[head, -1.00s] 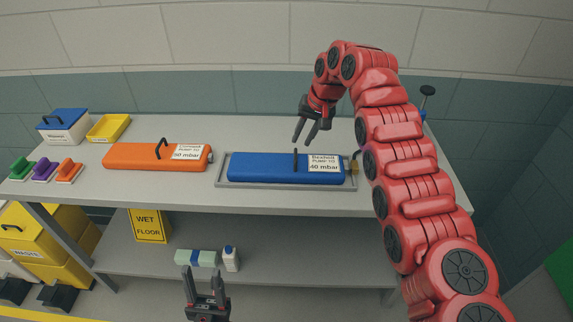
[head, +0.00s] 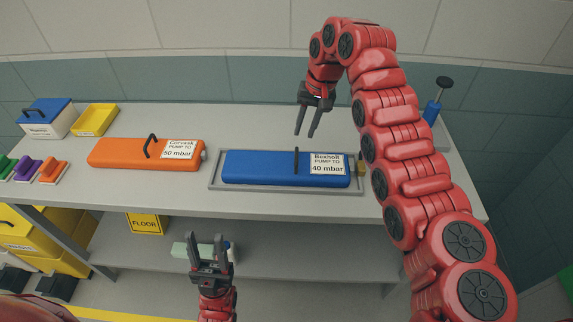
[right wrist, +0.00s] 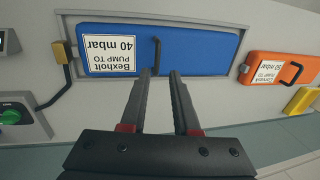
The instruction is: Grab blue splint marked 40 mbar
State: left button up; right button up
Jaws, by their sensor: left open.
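The blue splint (head: 260,168) lies in a shallow grey tray (head: 216,180) on the upper shelf. Its white label reads Bexholt, pump to 40 mbar, and a black handle (head: 296,160) stands up near its middle. My right gripper (head: 306,134) is open and empty, above and just behind the splint near the handle. In the right wrist view, the splint (right wrist: 190,45) is upside down, and its handle (right wrist: 157,55) shows beyond the parted fingers (right wrist: 160,74), roughly in line with the gap. My left gripper (head: 209,236) is open and empty, low in front of the shelf unit.
An orange splint (head: 120,154), labelled 50 mbar, lies to the left. A lidded box (head: 47,125), a yellow tray (head: 95,120) and coloured clamps (head: 28,169) are at far left. A blue pump (head: 432,110) stands behind my right arm. The lower shelf holds small items.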

aim_at(297, 157)
jog(key=f+p, duration=0.1)
jog(key=f, duration=0.2)
jog(key=a+f+p, duration=0.1)
jog(key=f, duration=0.3)
jog(key=shift+a, duration=0.15)
jog(key=shift+w+f+p, duration=0.1)
jog(key=shift+f+p, duration=0.35)
jog(key=shift+p, duration=0.1)
jog(key=f, duration=0.1)
jog(key=f+p, duration=0.2)
jog(key=shift+a+f, duration=0.15)
jog(key=shift+a, duration=0.15)
jog(key=shift+w+f, duration=0.15)
jog(key=shift+f, duration=0.4)
grip_shut()
